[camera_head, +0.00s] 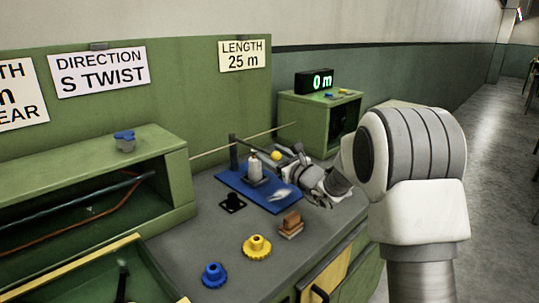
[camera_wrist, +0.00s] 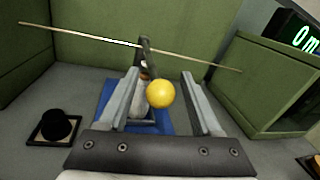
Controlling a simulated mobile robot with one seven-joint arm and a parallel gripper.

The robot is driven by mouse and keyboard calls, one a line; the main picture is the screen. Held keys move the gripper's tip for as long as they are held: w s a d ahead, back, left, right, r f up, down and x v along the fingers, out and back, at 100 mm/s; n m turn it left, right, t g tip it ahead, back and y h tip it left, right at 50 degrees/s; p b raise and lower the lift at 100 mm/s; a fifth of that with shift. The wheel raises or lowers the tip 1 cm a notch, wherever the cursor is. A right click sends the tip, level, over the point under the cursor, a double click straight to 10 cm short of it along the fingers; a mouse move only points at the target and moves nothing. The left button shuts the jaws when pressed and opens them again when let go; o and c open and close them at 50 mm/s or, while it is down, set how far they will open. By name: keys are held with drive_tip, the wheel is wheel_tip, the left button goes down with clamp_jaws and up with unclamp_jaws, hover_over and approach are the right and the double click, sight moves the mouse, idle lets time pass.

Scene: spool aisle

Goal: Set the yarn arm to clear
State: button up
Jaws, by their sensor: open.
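The yarn arm (camera_head: 252,147) is a dark bar running from a dark post (camera_head: 234,155) to a yellow ball knob (camera_head: 276,155), above a blue plate (camera_head: 228,177). In the wrist view the knob (camera_wrist: 160,94) lies between the two fingers of my gripper (camera_wrist: 161,76), with a gap on each side. My gripper is open and also shows in the head view (camera_head: 287,165), right beside the knob. I cannot tell how deep the knob sits between the fingers. A whitish spool (camera_head: 254,168) stands on the plate, partly hidden behind the knob in the wrist view.
A thin pale rod (camera_wrist: 85,36) crosses behind the post. A green box (camera_head: 298,112) carries a display (camera_head: 315,81) reading 0 m. Blue (camera_head: 214,275) and yellow (camera_head: 257,247) gears and a brown block (camera_head: 291,224) stand on the grey bench. Signs read S TWIST and 25 m.

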drive_tip(key=shift+w+a, duration=0.45)
drive_tip(key=shift+w, duration=0.15)
drive_tip(key=shift+c, duration=0.2)
clamp_jaws()
drive_tip(key=shift+d+r, duration=0.15)
drive_tip(key=shift+d, duration=0.1)
idle(0.7)
